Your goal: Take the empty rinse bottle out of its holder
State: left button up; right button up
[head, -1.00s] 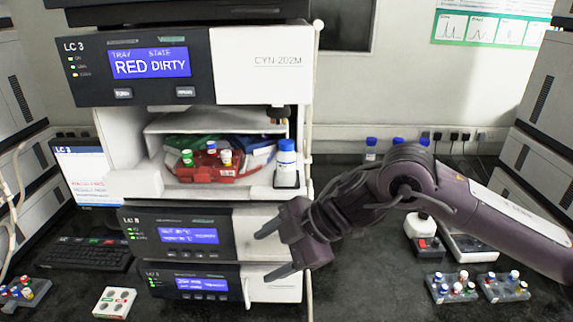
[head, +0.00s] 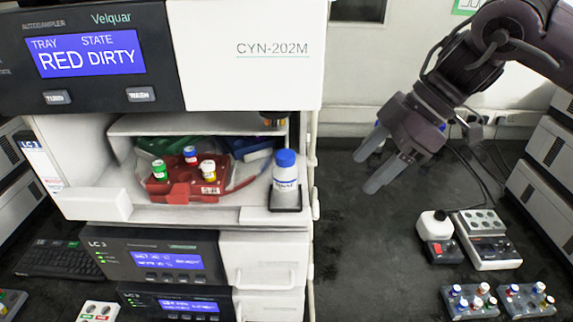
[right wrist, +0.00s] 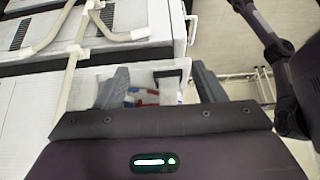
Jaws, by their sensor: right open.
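My left gripper is not in view.
A red tray (head: 182,190) with several capped vials sits in the bay, left of the bottle. The autosampler (head: 268,75) overhangs the bay. Dark bench between is clear.

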aim_at(291, 177)
jog(key=a+p, duration=0.1)
jog(key=a, duration=0.2)
jog(key=a+p, duration=0.1)
jog(key=a, duration=0.3)
jog(key=s+a+p, duration=0.1)
jog(key=a+p, duration=0.1)
jog(key=a, duration=0.2)
jog(key=shift+s+r, duration=0.1)
jog(key=shift+r, duration=0.25)
jog(key=x, duration=0.2)
jog(key=shift+a+f, duration=0.4)
jog(key=shift+f, duration=0.15)
jog(key=c, duration=0.8)
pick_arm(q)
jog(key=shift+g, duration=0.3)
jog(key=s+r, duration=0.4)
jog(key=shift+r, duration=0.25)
pick_arm(e)
jog(key=shift+c, duration=1.3)
